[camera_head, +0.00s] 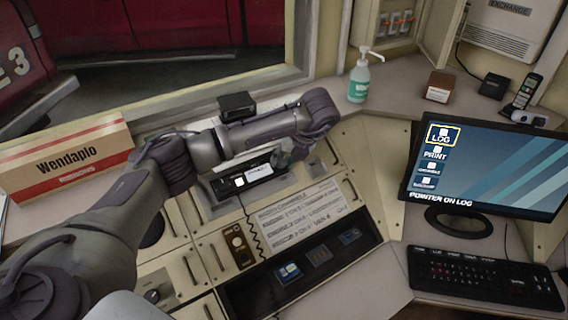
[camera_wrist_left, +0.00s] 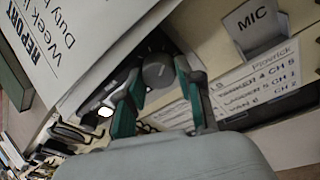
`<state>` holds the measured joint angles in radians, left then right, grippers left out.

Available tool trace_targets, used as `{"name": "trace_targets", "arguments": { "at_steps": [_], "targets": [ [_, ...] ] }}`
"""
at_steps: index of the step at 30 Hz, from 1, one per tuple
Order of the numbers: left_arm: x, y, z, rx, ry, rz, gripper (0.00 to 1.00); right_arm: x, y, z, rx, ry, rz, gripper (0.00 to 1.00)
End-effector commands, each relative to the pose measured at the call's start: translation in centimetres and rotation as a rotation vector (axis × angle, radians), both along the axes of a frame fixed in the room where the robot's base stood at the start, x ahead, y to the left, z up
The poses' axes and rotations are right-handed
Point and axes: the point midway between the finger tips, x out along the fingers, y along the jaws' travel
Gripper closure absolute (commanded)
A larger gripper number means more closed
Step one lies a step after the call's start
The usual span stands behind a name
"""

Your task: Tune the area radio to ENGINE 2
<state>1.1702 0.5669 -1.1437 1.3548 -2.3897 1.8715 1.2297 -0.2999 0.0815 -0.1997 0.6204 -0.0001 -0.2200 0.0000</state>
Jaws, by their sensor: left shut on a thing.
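The area radio (camera_head: 222,190) is a dark unit with a small lit display, set in the sloped console beneath my left forearm. A coiled cord hangs from it. My left gripper (camera_head: 284,153) is at the radio's right end. In the left wrist view its two dark and teal fingers (camera_wrist_left: 157,80) are shut on a round dark knob (camera_wrist_left: 158,68), one on each side. The knob's setting cannot be read, and in the head view the knob is hidden. A printed channel list (camera_head: 300,215) lies below the radio; part of it (camera_wrist_left: 258,85) shows in the left wrist view. My right gripper is out of view.
A name box reading Wendaplo (camera_head: 68,160) stands at left. A pump bottle (camera_head: 359,80) stands on the back ledge. A monitor (camera_head: 485,165) and a keyboard (camera_head: 483,280) are at right. A MIC card (camera_wrist_left: 256,24) stands near the gripper.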

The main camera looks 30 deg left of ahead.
Motion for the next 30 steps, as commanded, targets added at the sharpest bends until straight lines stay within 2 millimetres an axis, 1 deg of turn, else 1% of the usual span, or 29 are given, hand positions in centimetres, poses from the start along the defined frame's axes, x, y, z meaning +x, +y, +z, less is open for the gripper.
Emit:
{"name": "trace_targets", "arguments": {
  "at_steps": [1,3,9,15,21,30],
  "targets": [
    [0.0,0.0,-0.2,0.013,0.018,-0.033,0.99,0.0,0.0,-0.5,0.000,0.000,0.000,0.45],
    [0.0,0.0,-0.2,0.029,0.048,-0.085,0.99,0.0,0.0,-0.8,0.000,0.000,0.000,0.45],
    [0.0,0.0,-0.1,0.069,0.116,-0.208,0.99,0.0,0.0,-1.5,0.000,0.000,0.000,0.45],
    [0.0,0.0,-0.1,0.096,0.164,-0.293,0.99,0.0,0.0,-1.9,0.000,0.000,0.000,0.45],
    [-0.1,0.0,0.0,0.111,0.189,-0.337,0.99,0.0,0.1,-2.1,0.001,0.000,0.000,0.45],
    [-0.1,0.0,0.0,0.115,0.197,-0.353,0.99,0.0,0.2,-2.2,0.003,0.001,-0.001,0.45]
  ]
}}
